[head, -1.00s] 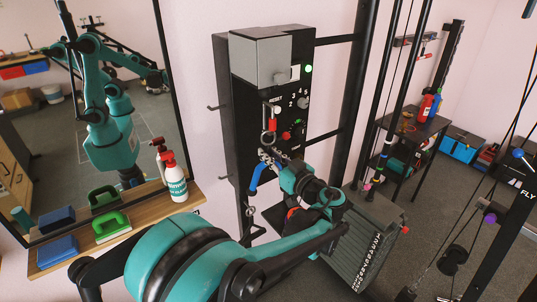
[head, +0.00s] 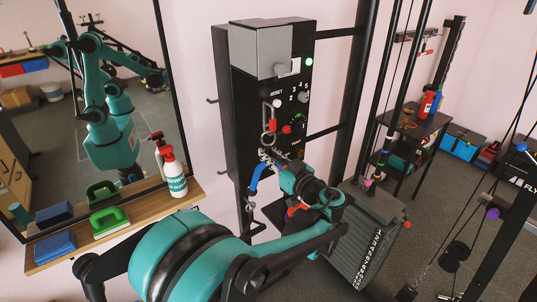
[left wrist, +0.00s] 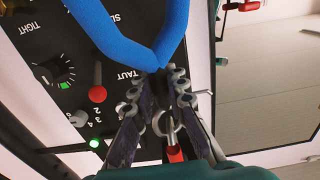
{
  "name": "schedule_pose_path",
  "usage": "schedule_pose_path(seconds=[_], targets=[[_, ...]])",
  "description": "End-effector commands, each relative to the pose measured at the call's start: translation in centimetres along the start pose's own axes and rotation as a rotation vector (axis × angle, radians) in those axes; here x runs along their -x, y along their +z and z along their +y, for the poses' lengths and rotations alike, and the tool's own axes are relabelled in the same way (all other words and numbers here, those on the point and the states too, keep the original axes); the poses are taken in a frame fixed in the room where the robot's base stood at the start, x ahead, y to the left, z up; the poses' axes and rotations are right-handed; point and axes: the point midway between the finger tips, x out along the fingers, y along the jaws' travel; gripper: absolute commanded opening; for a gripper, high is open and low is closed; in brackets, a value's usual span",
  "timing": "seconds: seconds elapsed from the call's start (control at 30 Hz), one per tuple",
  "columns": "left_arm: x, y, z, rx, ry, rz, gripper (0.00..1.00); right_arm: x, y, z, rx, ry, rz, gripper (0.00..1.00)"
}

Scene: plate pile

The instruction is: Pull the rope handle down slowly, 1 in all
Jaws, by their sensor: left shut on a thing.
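A metal clip (head: 268,128) hangs just above the gripper in front of the box. The fingers and arm hide part of the handle. My right gripper is not in view.
A wooden shelf (head: 160,211) at left holds a spray bottle (head: 173,178), a green brush (head: 109,221) and a blue block (head: 55,247). A mirror fills the left wall. A weight stack (head: 365,240) stands right of my arm; cables and posts are further right.

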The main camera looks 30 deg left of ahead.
Motion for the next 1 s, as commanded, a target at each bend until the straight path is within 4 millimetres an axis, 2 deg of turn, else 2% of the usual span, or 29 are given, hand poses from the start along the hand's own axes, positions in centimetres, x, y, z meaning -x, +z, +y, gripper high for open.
schedule_pose_path(seconds=[0.23, 0.6, 0.9, 1.0], targets=[[0.0, 2.4, 0.0, 0.001, 0.0, -0.003, 0.0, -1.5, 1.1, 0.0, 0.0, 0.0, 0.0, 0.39], [0.0, 2.5, 0.0, 0.001, 0.0, -0.003, 0.0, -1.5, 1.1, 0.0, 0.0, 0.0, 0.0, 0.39], [0.0, 4.8, 0.0, 0.001, 0.0, -0.004, 0.0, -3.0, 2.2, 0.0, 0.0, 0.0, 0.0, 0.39], [0.0, 4.9, 0.0, 0.001, 0.0, -0.004, 0.0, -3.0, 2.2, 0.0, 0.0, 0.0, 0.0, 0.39]])
